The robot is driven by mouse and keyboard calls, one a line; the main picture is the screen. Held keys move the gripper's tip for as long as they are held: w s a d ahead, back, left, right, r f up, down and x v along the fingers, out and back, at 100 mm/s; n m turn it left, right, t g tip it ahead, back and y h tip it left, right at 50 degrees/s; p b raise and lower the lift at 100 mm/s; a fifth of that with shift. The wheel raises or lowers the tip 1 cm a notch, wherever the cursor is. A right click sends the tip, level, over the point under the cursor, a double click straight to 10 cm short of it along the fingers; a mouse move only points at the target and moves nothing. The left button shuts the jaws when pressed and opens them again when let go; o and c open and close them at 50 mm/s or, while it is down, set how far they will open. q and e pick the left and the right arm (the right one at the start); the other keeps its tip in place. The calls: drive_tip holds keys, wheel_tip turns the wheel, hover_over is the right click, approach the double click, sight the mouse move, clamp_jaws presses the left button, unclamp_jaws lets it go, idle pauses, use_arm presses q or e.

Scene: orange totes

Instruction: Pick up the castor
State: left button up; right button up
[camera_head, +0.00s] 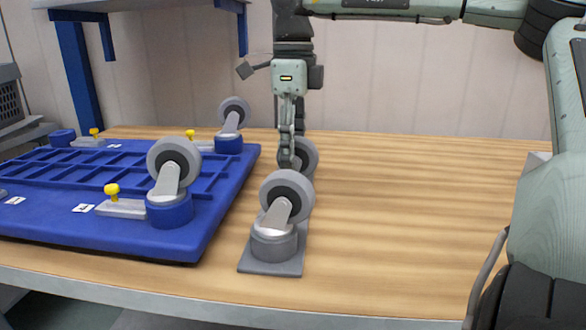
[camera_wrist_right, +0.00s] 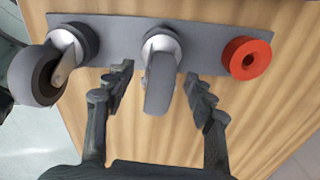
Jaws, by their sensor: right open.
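In the right wrist view the same castor (camera_wrist_right: 160,80) is in the middle of the plate. A second castor (camera_head: 285,205) stands on the front of the plate (camera_head: 270,267) and also shows in the right wrist view (camera_wrist_right: 50,65). My left gripper is out of view.
A blue pallet (camera_head: 90,225) with castors and yellow knobs lies on the left of the wooden table (camera_head: 420,220). A red ring-shaped holder (camera_wrist_right: 247,58) sits on the plate's other end. The table right of the plate is clear.

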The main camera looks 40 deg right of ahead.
drive_tip(key=shift+f, duration=0.15)
clamp_jaws()
idle(0.5)
wheel_tip(320, 180, up, 10)
drive_tip(key=shift+r, duration=0.1)
idle(0.3)
